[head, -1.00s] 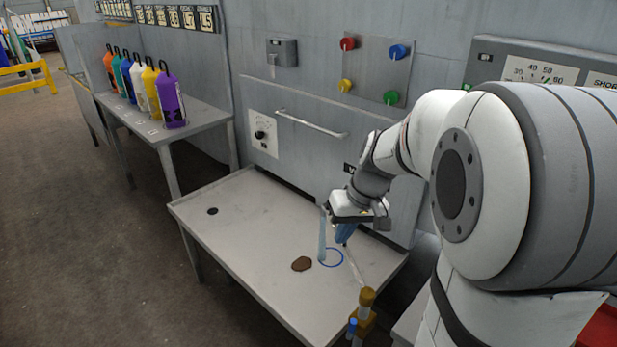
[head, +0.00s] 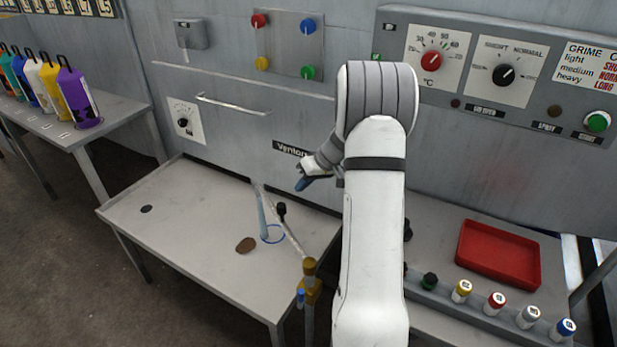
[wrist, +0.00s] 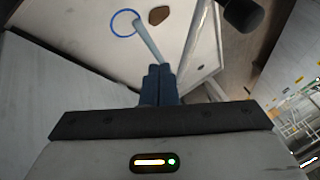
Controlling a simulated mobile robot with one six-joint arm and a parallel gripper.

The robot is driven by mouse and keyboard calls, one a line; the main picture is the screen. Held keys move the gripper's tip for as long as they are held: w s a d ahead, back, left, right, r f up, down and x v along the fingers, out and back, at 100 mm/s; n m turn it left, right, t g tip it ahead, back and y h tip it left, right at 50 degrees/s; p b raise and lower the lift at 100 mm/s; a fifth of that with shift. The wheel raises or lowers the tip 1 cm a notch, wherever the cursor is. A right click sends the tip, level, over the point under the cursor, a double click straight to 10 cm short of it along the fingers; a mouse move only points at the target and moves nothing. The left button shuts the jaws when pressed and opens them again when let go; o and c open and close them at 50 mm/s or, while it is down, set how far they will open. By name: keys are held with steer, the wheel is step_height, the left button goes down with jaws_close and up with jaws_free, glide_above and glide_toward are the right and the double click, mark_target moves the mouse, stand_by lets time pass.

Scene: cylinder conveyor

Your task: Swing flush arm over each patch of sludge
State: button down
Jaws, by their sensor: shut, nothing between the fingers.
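The flush arm (head: 290,236) is a thin pale bar reaching over the grey table (head: 200,215) from a brass pivot (head: 309,268). It has a black knob (head: 282,209), which also shows in the wrist view (wrist: 243,14). A light-blue jet (head: 262,216) runs from its far end down to a blue ring (head: 272,234) on the table. A brown sludge patch (head: 245,245) lies just left of the ring, outside it. My gripper (head: 303,184), with blue fingers, is shut and empty, behind and above the knob, apart from it. The closed fingers show in the wrist view (wrist: 160,84).
A dark round spot (head: 146,209), perhaps a drain, is at the table's left. A handle bar (head: 232,104) is on the wall panel behind. At right are a red tray (head: 498,253) and several small capped bottles (head: 496,302). Coloured bottles (head: 77,97) stand on the left shelf.

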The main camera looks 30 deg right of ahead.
mark_target(272, 207)
steer(key=w+a+f, duration=0.1)
steer(key=a+f, duration=0.3)
steer(key=a, duration=0.2)
steer(key=shift+w+f+p, duration=0.25)
steer(key=shift+p, duration=0.15)
steer(key=a+b, duration=0.1)
steer(key=a+n+b, duration=0.1)
steer(key=a+b, duration=0.1)
steer(key=shift+w+a+f+n+g+b, duration=0.15)
steer(key=shift+a+f+n+g+b, duration=0.15)
steer(key=shift+n+g+b, duration=0.1)
steer(key=shift+a+r+n+y+b, duration=0.35)
steer(key=shift+a+n+y, duration=0.05)
steer(key=shift+a, duration=0.25)
